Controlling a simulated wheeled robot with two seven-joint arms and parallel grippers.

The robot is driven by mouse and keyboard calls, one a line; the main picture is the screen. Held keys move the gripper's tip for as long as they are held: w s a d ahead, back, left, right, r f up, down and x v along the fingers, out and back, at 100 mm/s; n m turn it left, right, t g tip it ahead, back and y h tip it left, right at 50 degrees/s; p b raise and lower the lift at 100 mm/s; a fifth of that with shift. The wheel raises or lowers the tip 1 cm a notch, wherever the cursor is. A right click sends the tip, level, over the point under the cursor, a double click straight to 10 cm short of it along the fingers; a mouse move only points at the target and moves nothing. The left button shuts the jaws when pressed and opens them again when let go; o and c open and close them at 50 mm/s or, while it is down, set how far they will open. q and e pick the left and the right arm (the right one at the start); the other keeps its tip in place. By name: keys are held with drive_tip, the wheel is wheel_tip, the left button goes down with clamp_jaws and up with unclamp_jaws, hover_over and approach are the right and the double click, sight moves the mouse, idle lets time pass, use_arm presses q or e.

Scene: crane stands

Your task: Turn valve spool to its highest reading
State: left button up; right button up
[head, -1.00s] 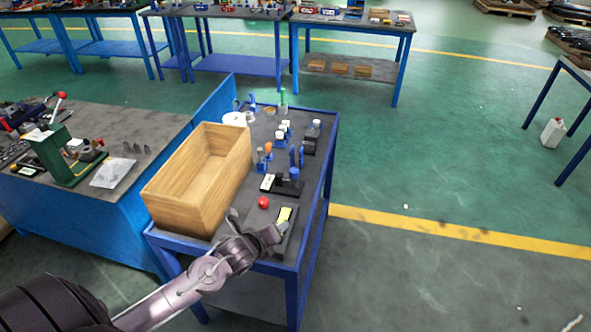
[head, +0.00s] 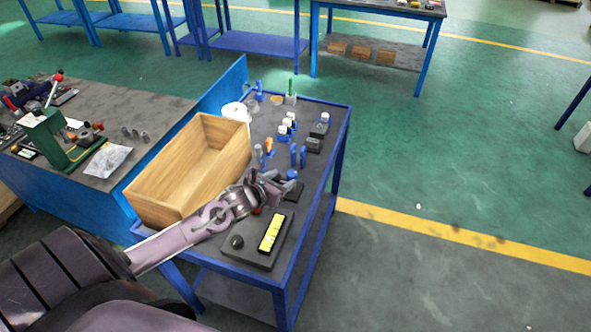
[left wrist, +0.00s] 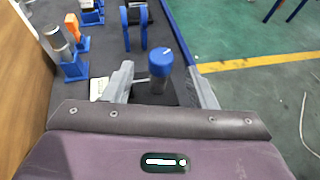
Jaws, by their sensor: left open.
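A blue-capped knob with a white mark, which looks like the valve spool (left wrist: 160,62), stands upright on a grey stem in the left wrist view. In the head view its blue cap (head: 292,175) shows just beyond my left gripper (head: 276,186), which partly hides its dark base (head: 294,192). In the left wrist view my left gripper (left wrist: 162,82) is open, one finger on each side of the knob, and I see no grip on it. A pale plate, perhaps its reading display (left wrist: 98,88), is partly hidden by the left finger. My right gripper is not in view.
A wooden box (head: 150,195) stands left on the blue-framed table (head: 312,232). A black unit with a yellow display (head: 272,232) and dark knob (head: 237,242) lies at the near edge. Blue stands (head: 302,156) and small parts stand close behind the spool. Open floor lies right.

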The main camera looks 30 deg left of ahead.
sight(291, 175)
use_arm(q)
drive_tip(key=x, duration=0.3)
drive_tip(key=shift+w+d, duration=0.15)
drive_tip(key=shift+w, duration=0.25)
drive_tip(key=shift+x, duration=1.25)
drive_tip(key=shift+f, duration=0.15)
drive_tip(key=shift+c, duration=0.2)
drive_tip(key=c, duration=0.9)
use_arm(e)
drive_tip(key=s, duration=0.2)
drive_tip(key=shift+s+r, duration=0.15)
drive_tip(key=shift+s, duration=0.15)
